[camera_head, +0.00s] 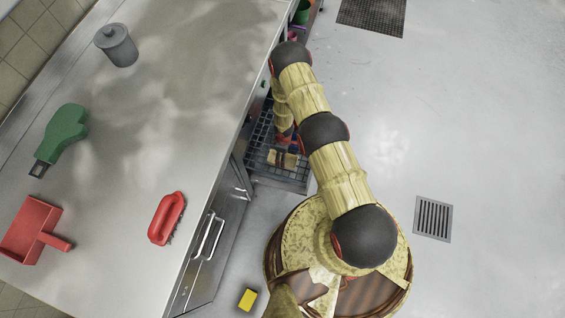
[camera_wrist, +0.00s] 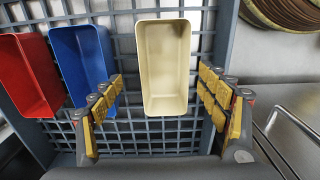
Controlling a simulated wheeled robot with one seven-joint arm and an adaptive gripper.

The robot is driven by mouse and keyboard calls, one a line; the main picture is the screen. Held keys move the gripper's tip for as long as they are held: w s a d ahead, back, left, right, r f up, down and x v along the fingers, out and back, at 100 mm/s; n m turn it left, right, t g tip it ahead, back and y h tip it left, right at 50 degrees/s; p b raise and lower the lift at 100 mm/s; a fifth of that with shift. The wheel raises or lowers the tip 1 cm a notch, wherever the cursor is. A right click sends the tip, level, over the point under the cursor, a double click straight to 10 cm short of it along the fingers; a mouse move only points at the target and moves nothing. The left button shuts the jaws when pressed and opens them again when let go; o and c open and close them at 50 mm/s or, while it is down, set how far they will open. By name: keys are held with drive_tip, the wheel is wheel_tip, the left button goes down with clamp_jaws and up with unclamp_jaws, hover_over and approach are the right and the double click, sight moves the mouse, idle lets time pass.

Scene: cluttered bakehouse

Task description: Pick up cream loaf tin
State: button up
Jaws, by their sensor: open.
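The cream loaf tin (camera_wrist: 165,68) is in the middle of the wrist view, its open top facing the camera. A cream shape (camera_head: 283,159), likely the same tin, is partly covered by my gripper in the head view. My gripper (camera_wrist: 162,105) is open and empty. Its fingers are spread to the left and right of the tin's near end; I cannot tell whether they reach down to its walls. The tin sits in a grey grid crate (camera_wrist: 225,25).
A blue tin (camera_wrist: 82,62) and a red tin (camera_wrist: 28,75) lie left of the cream one in the crate. The steel counter (camera_head: 185,75) stands beside the crate, holding a red brush (camera_head: 167,217) and green mitt (camera_head: 64,134). A yellow sponge (camera_head: 247,299) lies on the floor.

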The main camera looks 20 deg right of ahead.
drive_tip(key=shift+s+a+f+b, duration=0.1)
drive_tip(key=shift+a+f+b, duration=0.1)
drive_tip(key=shift+f+b, duration=0.75)
drive_tip(key=shift+s+a+f+b, duration=0.15)
drive_tip(key=shift+f+b, duration=0.5)
drive_tip(key=shift+b, duration=0.6)
drive_tip(key=shift+w+f+b, duration=0.1)
drive_tip(key=shift+f+b, duration=0.2)
drive_tip(key=shift+f, duration=0.55)
drive_tip(key=shift+c, duration=0.3)
drive_tip(key=c, duration=1.3)
drive_tip(key=shift+r, duration=0.1)
drive_tip(key=shift+r+p, duration=0.85)
drive_tip(key=shift+r, duration=0.65)
drive_tip(key=shift+r+b, duration=0.1)
drive_tip(key=shift+b, duration=0.25)
